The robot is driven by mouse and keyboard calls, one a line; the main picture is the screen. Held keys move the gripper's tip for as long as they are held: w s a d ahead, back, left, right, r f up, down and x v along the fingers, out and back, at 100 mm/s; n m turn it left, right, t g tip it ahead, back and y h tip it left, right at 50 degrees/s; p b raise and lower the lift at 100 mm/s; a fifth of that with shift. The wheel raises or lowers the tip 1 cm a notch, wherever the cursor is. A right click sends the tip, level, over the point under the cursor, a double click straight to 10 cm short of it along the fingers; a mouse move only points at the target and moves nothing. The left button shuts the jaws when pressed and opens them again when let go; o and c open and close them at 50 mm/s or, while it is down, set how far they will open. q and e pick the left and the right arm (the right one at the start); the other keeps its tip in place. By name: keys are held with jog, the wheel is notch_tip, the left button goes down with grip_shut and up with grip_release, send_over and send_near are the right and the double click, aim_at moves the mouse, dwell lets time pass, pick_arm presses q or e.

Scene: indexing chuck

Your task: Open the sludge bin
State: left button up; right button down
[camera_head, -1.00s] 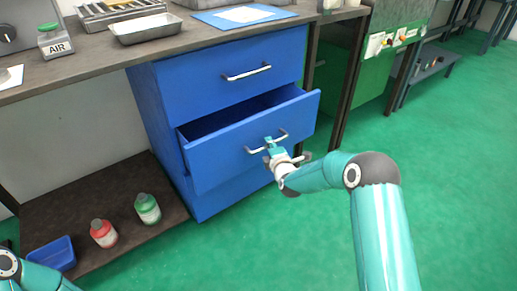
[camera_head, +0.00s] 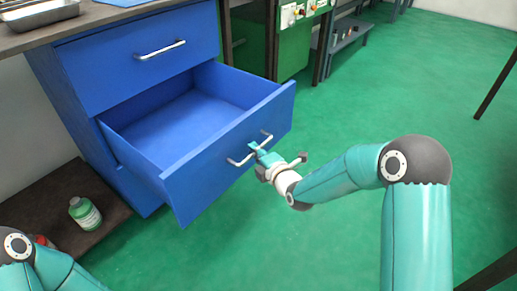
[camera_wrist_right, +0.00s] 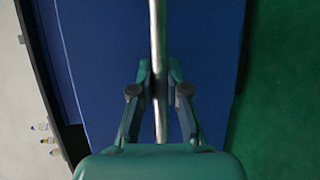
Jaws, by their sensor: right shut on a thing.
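A blue drawer (camera_head: 215,165) stands pulled well out of the blue cabinet in the head view, its inside empty where I can see it. No label marks it as the sludge bin. My right gripper (camera_head: 258,150) is at the drawer's front, shut on its metal handle (camera_head: 238,161). In the right wrist view the handle bar (camera_wrist_right: 158,35) runs between the two fingers of my right gripper (camera_wrist_right: 159,72). My left arm shows at the lower left of the head view, but its gripper is out of frame.
The closed top drawer (camera_head: 140,58) is above. A green bottle (camera_head: 84,213) stands on the low dark shelf (camera_head: 62,190); a red one is mostly hidden by my left arm. A metal tray (camera_head: 40,14) sits on the bench. Green floor right of the drawer is clear.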

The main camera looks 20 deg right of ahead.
jog(key=shift+s+d+f, duration=0.2)
jog(key=shift+s+f, duration=0.05)
jog(key=shift+s, duration=0.1)
jog(key=c, duration=1.2)
grip_release()
jog(key=shift+o, duration=0.2)
jog(key=shift+r, duration=0.1)
jog(key=v, duration=1.2)
jog(key=shift+d, duration=0.1)
